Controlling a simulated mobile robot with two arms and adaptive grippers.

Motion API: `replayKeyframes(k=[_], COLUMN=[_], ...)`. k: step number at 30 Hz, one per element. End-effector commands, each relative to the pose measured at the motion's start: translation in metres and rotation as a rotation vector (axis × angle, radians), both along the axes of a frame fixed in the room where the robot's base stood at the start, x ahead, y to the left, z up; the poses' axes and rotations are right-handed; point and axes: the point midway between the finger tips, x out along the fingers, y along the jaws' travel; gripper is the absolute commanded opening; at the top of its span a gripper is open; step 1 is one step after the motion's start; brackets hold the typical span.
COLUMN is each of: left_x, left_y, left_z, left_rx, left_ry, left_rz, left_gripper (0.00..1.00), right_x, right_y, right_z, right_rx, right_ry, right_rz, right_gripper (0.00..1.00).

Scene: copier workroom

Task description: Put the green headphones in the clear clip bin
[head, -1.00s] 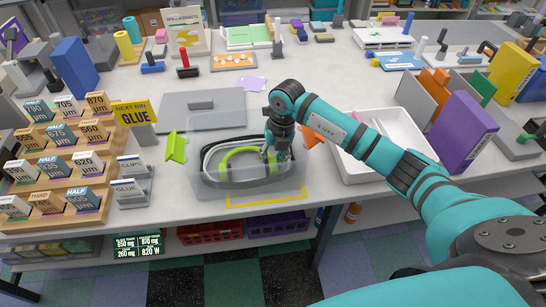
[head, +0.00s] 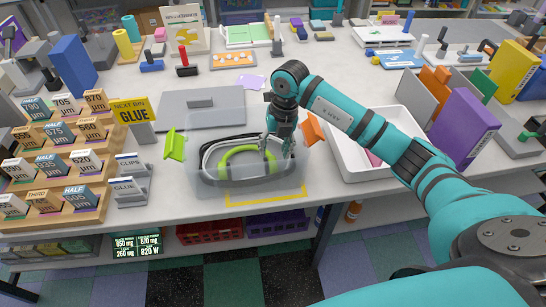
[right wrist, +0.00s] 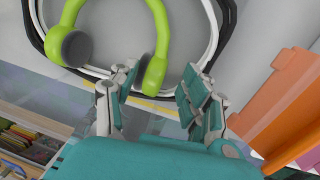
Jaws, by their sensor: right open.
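The green headphones (head: 233,152) lie inside the clear clip bin (head: 250,184), within a loop of black and white bands. The bin has a green clip flap (head: 175,145) on its left and an orange one (head: 312,128) on its right. My right gripper (head: 277,150) is open at the bin's right part, beside the headphones' right end. In the right wrist view, the headphones (right wrist: 161,30) show dark ear pads, and one ear cup is near the fingers, not clearly gripped. My left gripper is not in view.
A white tray (head: 350,168) stands right of the bin, partly behind my right arm. A grey flat lid-like panel (head: 190,112) lies behind the bin. Racks of labelled boxes (head: 70,140) stand at left. A purple binder (head: 462,132) stands at right.

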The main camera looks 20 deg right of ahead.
Motion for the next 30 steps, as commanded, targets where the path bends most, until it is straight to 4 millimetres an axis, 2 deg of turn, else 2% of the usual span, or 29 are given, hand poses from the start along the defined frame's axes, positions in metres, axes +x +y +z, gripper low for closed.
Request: replayKeyframes(k=[1,6,12,18,30], left_x=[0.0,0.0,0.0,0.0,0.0], left_y=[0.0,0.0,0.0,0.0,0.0], left_z=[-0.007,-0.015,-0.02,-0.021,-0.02], left_rx=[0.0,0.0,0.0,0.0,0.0], left_ry=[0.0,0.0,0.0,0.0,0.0], left_rz=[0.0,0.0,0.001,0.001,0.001], left_gripper=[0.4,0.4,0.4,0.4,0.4], right_x=[0.001,-0.001,-0.003,-0.004,-0.004], right_y=[-0.002,-0.008,-0.011,-0.012,-0.012], right_z=[0.01,0.046,0.074,0.082,0.081], right_rx=[-0.001,-0.001,0.0,0.0,0.0], right_ry=[-0.007,-0.006,-0.002,0.0,0.0], right_rz=[0.0,-0.001,0.0,0.0,0.0], right_gripper=[0.47,0.47,0.47,0.47,0.47])
